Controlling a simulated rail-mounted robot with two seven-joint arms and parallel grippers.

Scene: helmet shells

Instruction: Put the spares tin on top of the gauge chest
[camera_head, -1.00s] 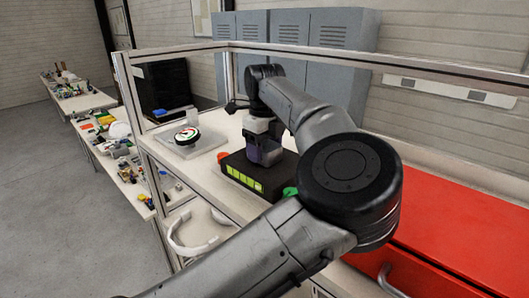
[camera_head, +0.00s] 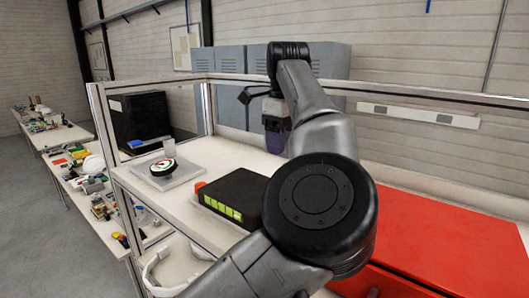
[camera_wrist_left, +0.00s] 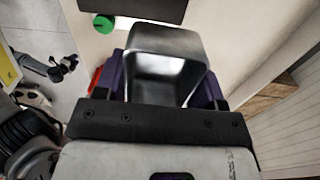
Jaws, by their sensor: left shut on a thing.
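My left gripper (camera_head: 275,125) is raised above the white bench, behind and right of the black box. In the left wrist view, its purple fingers are shut on a grey metal tin (camera_wrist_left: 168,65), the spares tin, with rounded corners. In the head view, the tin is hard to tell from the fingers, and my arm link covers part of that area. The red chest (camera_head: 440,230), which I take for the gauge chest, stands at the right with a broad flat top; my arm hides its left part. My right gripper is not in view.
A black box with lit green squares (camera_head: 235,198) sits on the bench (camera_head: 190,210). A round dial (camera_head: 163,167) lies on a grey plate left of it. A frame rail (camera_head: 420,95) crosses behind. The visible red top is bare.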

